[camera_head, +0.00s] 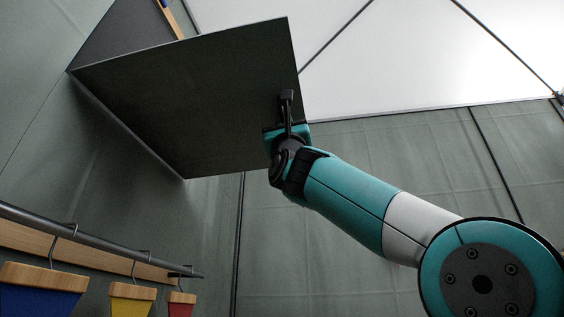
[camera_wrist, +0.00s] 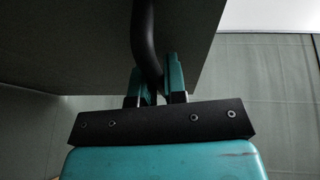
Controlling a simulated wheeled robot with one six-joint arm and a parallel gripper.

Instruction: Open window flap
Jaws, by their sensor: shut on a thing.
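The window flap (camera_head: 190,100) is a dark grey-green panel at the upper left of the head view. It stands out at an angle from the wall, with its left edge against the wall. A dark bar handle (camera_head: 287,103) sits near its right edge. My gripper (camera_head: 286,128) is at this handle. In the wrist view the curved dark handle (camera_wrist: 145,40) passes between the two teal fingers (camera_wrist: 157,82), which are shut on it. The flap (camera_wrist: 85,45) fills the upper left of that view. The far side of the flap is hidden.
A metal rail (camera_head: 100,246) with several wooden hangers runs along the wall at the lower left, holding blue, yellow and red pieces. Green fabric walls (camera_head: 370,160) and a white ceiling (camera_head: 400,60) surround the flap. Thin dark poles cross them. The space right of the flap looks clear.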

